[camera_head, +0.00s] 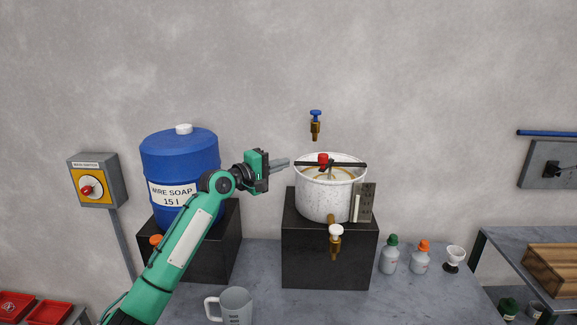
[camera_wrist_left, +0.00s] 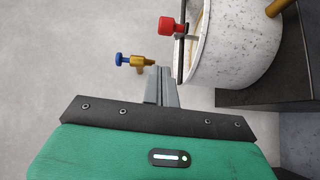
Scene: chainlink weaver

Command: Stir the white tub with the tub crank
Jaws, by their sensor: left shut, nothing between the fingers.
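The white tub (camera_head: 322,203) is speckled and stands on a black block. The tub crank, a dark bar with a red knob (camera_head: 323,158), lies across the tub's open top. A pale swirl shows inside the tub. My left gripper (camera_head: 287,162) is shut and empty, its fingertips just left of the tub rim and the crank bar's left end, apparently apart from them. In the left wrist view, the fingers (camera_wrist_left: 160,75) point toward the red knob (camera_wrist_left: 172,26) beside the tub wall (camera_wrist_left: 232,50). My right gripper is not in view.
A blue soap barrel (camera_head: 180,155) stands on a black block behind my left arm. A blue-handled tap (camera_head: 316,125) sits on the wall above the tub, and a brass tap (camera_head: 335,240) is at the tub's front. A grey jug (camera_head: 236,304) and bottles (camera_head: 421,258) stand on the bench.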

